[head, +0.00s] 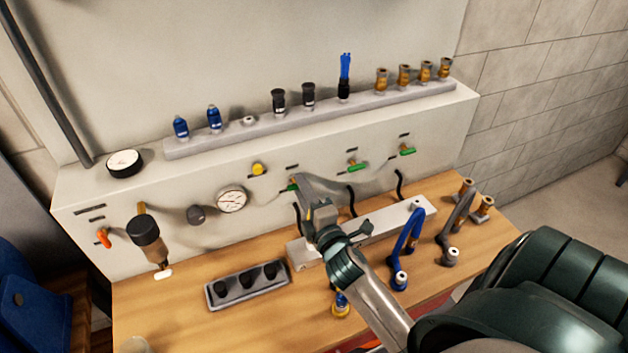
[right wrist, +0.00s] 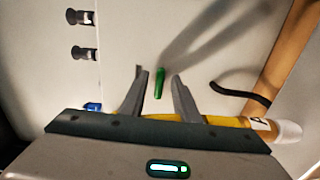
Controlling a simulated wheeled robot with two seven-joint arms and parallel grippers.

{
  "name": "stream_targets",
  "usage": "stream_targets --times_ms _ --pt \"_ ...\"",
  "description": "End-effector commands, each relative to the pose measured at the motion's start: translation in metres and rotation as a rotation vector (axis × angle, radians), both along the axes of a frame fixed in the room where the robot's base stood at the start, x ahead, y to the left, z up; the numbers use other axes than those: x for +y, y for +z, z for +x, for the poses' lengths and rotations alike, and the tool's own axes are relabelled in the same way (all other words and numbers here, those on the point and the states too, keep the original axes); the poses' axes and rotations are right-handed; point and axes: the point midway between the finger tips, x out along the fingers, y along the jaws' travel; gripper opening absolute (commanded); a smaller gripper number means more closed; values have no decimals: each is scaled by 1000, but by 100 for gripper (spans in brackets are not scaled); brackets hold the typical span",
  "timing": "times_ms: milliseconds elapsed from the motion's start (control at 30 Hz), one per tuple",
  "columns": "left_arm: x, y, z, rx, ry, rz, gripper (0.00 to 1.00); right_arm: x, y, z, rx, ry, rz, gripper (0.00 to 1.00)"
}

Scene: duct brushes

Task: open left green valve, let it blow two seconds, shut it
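The left green valve (head: 292,186) is on the front of the pale panel, partly hidden by my right gripper. In the right wrist view the green handle (right wrist: 160,83) shows between the two fingers, with a gap on each side. My right gripper (head: 304,184) is at this valve, and in the right wrist view its fingers (right wrist: 157,76) are apart. I cannot tell how deep the handle sits between the fingertips. The middle green valve (head: 357,166) and right green valve (head: 407,151) are free to the right. My left gripper is out of view.
A gauge (head: 232,199) and yellow knob (head: 258,169) sit left of the valve. Black hoses hang near the gripper. Below are a grey block (head: 370,231), a dark socket tray (head: 247,285) and a blue bent tool (head: 407,235). Fittings line the ledge (head: 330,112) above.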

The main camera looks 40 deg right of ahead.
Motion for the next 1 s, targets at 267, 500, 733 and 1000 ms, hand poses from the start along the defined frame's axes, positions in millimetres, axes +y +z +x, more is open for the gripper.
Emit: stream_targets --times_ms 267,500,733,1000 --pt "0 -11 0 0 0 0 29 6 -4 -24 2 0 0 29" --pt "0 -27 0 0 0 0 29 16 -5 -66 3 0 2 29" --pt "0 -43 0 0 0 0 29 26 -5 -109 3 0 1 29" --pt "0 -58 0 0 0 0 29 36 -4 -150 2 0 1 29"
